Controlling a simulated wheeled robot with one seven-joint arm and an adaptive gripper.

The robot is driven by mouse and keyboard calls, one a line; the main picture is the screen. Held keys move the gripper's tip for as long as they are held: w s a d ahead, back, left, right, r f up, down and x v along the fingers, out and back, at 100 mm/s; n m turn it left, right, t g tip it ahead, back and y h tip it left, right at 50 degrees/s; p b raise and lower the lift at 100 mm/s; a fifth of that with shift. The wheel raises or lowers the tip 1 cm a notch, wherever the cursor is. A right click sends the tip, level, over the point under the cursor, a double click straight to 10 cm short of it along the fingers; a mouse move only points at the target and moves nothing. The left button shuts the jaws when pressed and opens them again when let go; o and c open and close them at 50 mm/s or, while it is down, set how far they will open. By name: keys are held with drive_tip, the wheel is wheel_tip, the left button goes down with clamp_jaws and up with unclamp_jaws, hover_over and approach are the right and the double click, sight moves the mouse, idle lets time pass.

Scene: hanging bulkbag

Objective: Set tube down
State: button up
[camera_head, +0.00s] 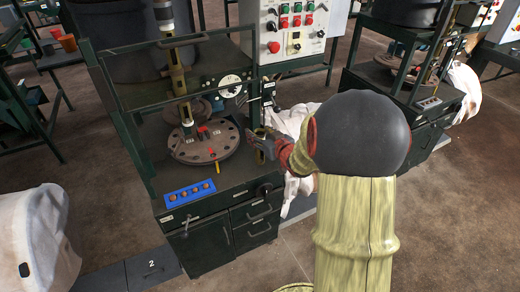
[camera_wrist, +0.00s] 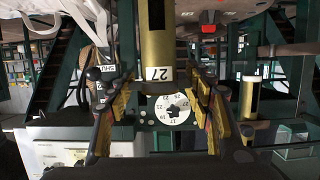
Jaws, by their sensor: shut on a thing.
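My gripper (camera_head: 263,146) is at the right side of the green machine's work table, beside the round plate. In the wrist view its two fingers (camera_wrist: 160,88) stand on either side of a brass tube (camera_wrist: 155,52) with a white label reading 27, and they are shut on it. The tube's far end runs out of that picture. In the head view only a small part of the tube shows at the gripper, and I cannot tell whether its end touches the table.
The round metal plate (camera_head: 203,148) bears red parts. A taller brass column (camera_head: 178,82) stands above it. A white dial (camera_head: 230,86) is behind, a blue block with buttons (camera_head: 189,193) at the front left, and a control box (camera_head: 292,30) at the back.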

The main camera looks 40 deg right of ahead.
drive_tip(key=w+d+f+b, duration=0.3)
drive_tip(key=d+f, duration=0.1)
drive_tip(key=f, duration=0.5)
drive_tip(key=shift+w+d+b, duration=0.15)
drive_tip(key=shift+d+b, duration=0.15)
drive_tip(key=shift+b, duration=0.1)
drive_tip(key=shift+f, duration=0.1)
drive_tip(key=shift+f, duration=0.15)
drive_tip(key=o, duration=1.7)
drive_tip(key=shift+o, duration=0.2)
